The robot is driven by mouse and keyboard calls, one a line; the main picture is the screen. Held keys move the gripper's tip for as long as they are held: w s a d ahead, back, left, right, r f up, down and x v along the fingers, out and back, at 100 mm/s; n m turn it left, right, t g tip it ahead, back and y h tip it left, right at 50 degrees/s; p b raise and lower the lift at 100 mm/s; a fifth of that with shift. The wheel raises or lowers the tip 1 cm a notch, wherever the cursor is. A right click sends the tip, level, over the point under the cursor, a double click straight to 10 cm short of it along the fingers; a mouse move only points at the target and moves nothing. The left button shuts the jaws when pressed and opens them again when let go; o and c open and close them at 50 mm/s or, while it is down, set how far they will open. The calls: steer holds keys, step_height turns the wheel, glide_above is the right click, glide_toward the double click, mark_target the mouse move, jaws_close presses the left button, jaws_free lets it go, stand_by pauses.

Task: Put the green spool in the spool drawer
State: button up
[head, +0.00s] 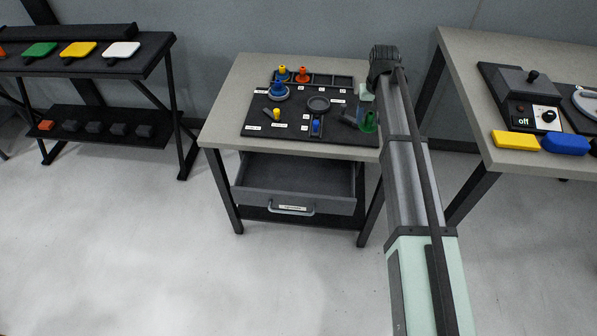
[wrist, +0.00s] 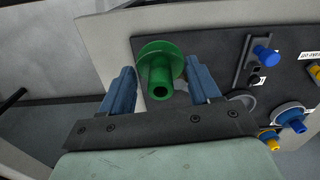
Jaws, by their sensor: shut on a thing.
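The green spool (head: 369,123) is at the right edge of the black board on the middle table. In the wrist view, the green spool (wrist: 160,62) sits between the two blue fingers of my gripper (wrist: 162,78), its hollow stem toward the camera. My gripper (head: 358,118) is shut on it; I cannot tell whether the spool touches the board. The spool drawer (head: 293,179) under the tabletop is pulled open and its visible inside is empty. Its front has a handle and a label too small to read.
A side table (head: 470,60) stands right, a rack (head: 150,50) left. The floor before the drawer is clear.

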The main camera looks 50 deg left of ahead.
steer(key=d+f+m, duration=0.2)
steer(key=d+m, duration=0.1)
steer(key=d, duration=1.5)
steer(key=d+f+m, duration=0.2)
steer(key=d, duration=1.7)
steer(key=d+f+m, duration=0.3)
steer(key=d, duration=1.5)
steer(key=n, duration=0.4)
glide_above(295, 190)
steer(key=shift+f, duration=6.2)
